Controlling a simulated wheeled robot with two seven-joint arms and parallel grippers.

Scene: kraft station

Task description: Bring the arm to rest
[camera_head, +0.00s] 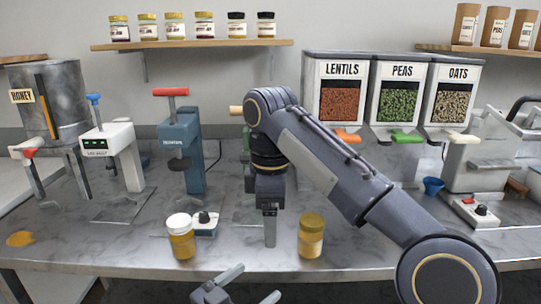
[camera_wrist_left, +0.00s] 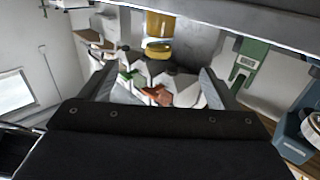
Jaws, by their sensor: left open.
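My left gripper (camera_head: 245,291) shows at the bottom edge of the head view, its two fingers apart with nothing between them. In the left wrist view its fingers (camera_wrist_left: 155,88) stand wide apart. My right arm reaches in from the right, bent over the counter. Its gripper (camera_head: 270,228) points down between two jars and is seen edge-on, so its opening is hidden. The jar with a white lid (camera_head: 181,242) stands to its left, and the jar with a gold lid (camera_head: 311,238) stands to its right, apart from it.
The counter (camera_head: 130,258) holds a honey tank (camera_head: 50,100), a white press-like device (camera_head: 122,150), a blue one with a red handle (camera_head: 190,155), and lentil, pea and oat dispensers (camera_head: 400,95). A small blue cup (camera_head: 432,187) stands at right. Jars line the wall shelf (camera_head: 190,44).

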